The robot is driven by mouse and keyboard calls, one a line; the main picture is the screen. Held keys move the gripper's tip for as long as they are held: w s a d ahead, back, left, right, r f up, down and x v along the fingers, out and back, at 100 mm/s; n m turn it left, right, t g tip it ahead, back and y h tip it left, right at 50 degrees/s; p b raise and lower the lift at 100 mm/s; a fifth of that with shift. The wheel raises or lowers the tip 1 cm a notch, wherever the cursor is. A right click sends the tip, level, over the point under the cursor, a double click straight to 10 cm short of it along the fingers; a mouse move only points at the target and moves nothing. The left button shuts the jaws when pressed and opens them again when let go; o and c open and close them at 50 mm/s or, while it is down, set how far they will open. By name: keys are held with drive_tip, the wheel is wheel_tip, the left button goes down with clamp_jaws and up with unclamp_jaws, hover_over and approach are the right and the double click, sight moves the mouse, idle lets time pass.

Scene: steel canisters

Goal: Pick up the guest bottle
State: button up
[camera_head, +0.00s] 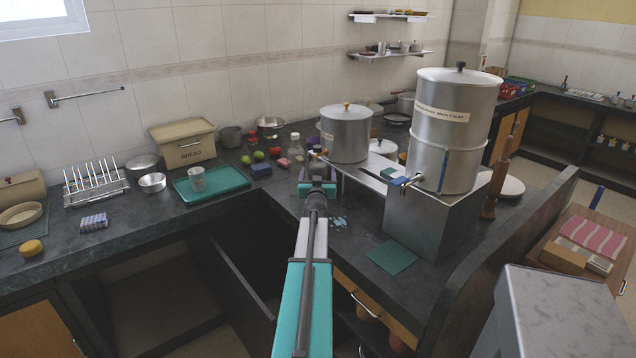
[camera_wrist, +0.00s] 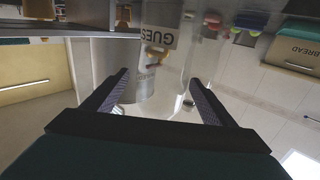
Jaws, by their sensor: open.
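A clear bottle with a pale cap (camera_head: 296,149) stands on the counter just left of my gripper in the head view. What seems to be the same bottle shows upside down in the wrist view (camera_wrist: 203,58), beyond the right finger. In the head view my gripper (camera_head: 317,172) reaches over the counter, and my arm hides part of what lies beyond.
A steel canister (camera_head: 346,140) stands close right of my gripper, and a larger one (camera_head: 452,130) stands on a steel stand (camera_head: 440,217). A green tray (camera_head: 215,184) and bread box (camera_head: 184,145) are to the left. Fruit and small items crowd the back.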

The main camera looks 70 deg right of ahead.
sight(318, 163)
drive_tip(key=shift+w+d, duration=0.1)
drive_tip(key=shift+d, duration=0.2)
idle(0.4)
drive_tip(key=shift+r, duration=0.1)
drive_tip(key=c, duration=1.8)
drive_tip(key=shift+r, duration=0.1)
drive_tip(key=shift+c, duration=0.2)
drive_tip(key=shift+r, duration=0.75)
wheel_tip(318, 163, up, 2)
drive_tip(key=shift+r, duration=0.1)
drive_tip(key=s+a+r+p, duration=0.1)
drive_tip(key=s+a+p, duration=0.4)
drive_tip(key=s+a, duration=0.5)
drive_tip(key=shift+a, duration=1.15)
drive_tip(key=shift+s, duration=0.1)
